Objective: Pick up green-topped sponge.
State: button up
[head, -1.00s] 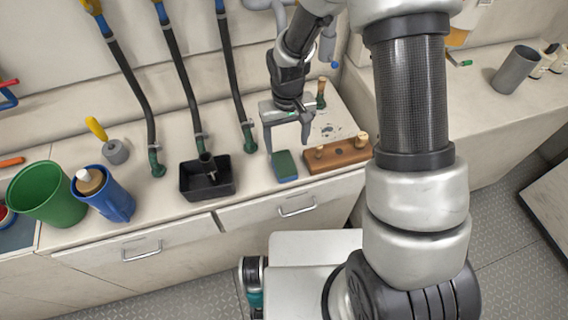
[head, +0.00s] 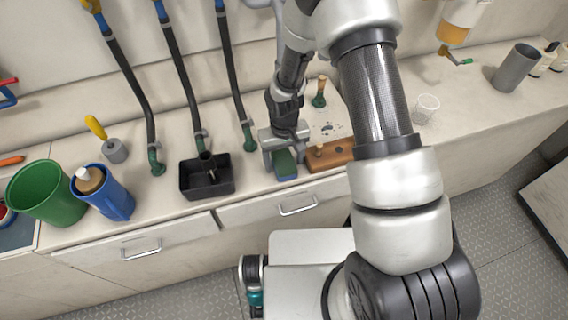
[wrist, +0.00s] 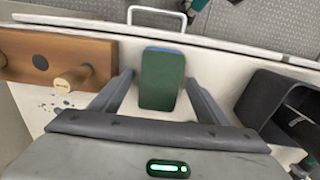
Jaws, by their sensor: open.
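The green-topped sponge (head: 285,166) lies on the counter near its front edge, with a green top and a blue lower layer. In the wrist view the sponge (wrist: 162,80) shows between the two open fingers of my gripper (wrist: 160,92), with a gap on each side. In the head view my gripper (head: 284,158) is low over the sponge, its fingers to either side of it. I cannot tell how far down the fingertips reach beside it.
A wooden block with pegs (head: 328,156) stands close on the right of the sponge. A black open bin (head: 222,188) with something inside is on the left. A blue cup (head: 116,205) and a green bucket (head: 48,196) stand farther left. Hoses run down the back wall.

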aim_at(284, 162)
jog(key=c, duration=1.1)
notch_tip(284, 162, up, 10)
jog(key=shift+r, duration=0.1)
jog(key=o, duration=0.5)
jog(key=shift+c, duration=0.2)
jog(key=c, duration=0.4)
